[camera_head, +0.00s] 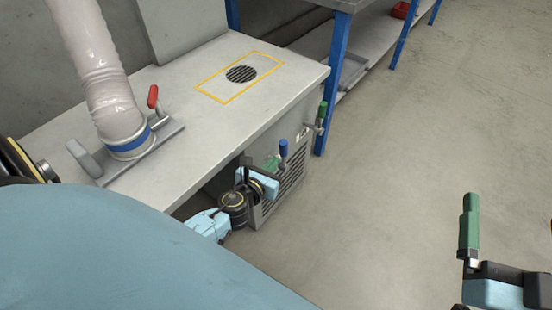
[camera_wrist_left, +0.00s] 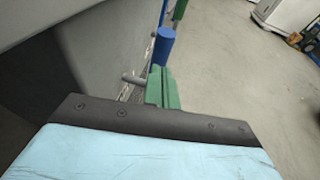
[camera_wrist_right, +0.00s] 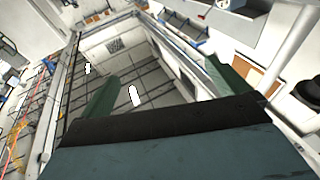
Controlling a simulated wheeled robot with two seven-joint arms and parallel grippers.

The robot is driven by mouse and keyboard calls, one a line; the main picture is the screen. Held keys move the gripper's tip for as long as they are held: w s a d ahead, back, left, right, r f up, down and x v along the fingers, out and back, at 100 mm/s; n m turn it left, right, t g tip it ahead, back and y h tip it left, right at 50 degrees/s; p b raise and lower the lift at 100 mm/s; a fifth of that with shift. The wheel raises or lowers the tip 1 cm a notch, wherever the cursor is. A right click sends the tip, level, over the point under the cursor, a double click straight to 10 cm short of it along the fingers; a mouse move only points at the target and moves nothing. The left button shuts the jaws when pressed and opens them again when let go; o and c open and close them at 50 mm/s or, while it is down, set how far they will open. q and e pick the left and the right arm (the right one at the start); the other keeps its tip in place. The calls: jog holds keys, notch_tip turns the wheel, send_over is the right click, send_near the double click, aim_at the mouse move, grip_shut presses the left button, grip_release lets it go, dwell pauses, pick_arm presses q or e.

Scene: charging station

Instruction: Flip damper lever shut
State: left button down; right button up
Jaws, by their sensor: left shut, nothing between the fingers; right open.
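A blue-handled lever (camera_head: 283,148) stands upright on the front of the bench cabinet. A green-handled lever (camera_head: 322,112) is farther along the same face. A red-handled lever (camera_head: 153,97) stands on the plate at the hose's foot. The frames do not label which is the damper lever. My left gripper (camera_head: 271,164) is shut and empty, just beside the blue lever. In the left wrist view its green fingers (camera_wrist_left: 163,88) are close below the blue handle (camera_wrist_left: 163,47); contact cannot be told. My right gripper (camera_head: 469,225) is open, out over the floor; its spread fingers show in the right wrist view (camera_wrist_right: 165,88).
The bench top (camera_head: 215,120) carries a white hose (camera_head: 95,60) and a round grille (camera_head: 241,74) inside a yellow outline. A vented panel (camera_head: 290,180) is beside my left gripper. A blue-legged shelf (camera_head: 335,80) stands behind. The floor at right is clear.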

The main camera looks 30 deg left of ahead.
aim_at(284, 155)
pick_arm(q)
jog(key=shift+w+a+r, duration=0.1)
jog(key=shift+w+a, duration=0.1)
jog(key=shift+w, duration=0.95)
pick_arm(e)
jog(key=shift+r, duration=0.3)
